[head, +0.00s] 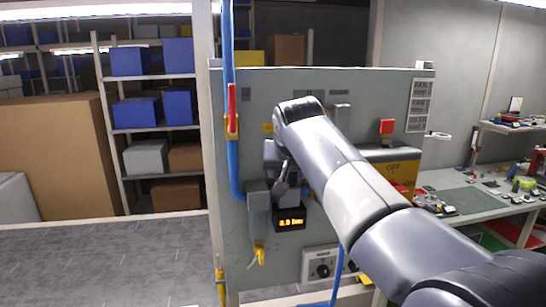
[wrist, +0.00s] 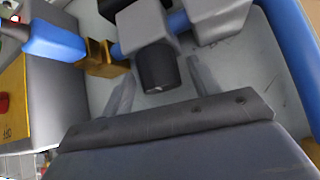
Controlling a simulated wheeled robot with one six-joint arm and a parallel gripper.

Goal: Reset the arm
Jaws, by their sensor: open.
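My gripper (head: 282,182) is in front of the grey panel (head: 370,95) in the head view, just above a small box with a lit orange display (head: 290,223). My arm reaches in from the lower right and hides part of the panel. In the wrist view my gripper (wrist: 160,82) is open, its two fingers apart. A grey block with a dark round end (wrist: 156,68) shows between the fingers. I cannot tell whether they touch it. Nothing is visibly held.
A blue pipe (head: 235,165) with a red lever (head: 232,108) runs down the panel's left side. A yellow box marked OFF (head: 393,168) is right of my arm. A dial (head: 322,270) sits low. A cluttered workbench (head: 470,202) stands right; shelves (head: 155,130) stand left.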

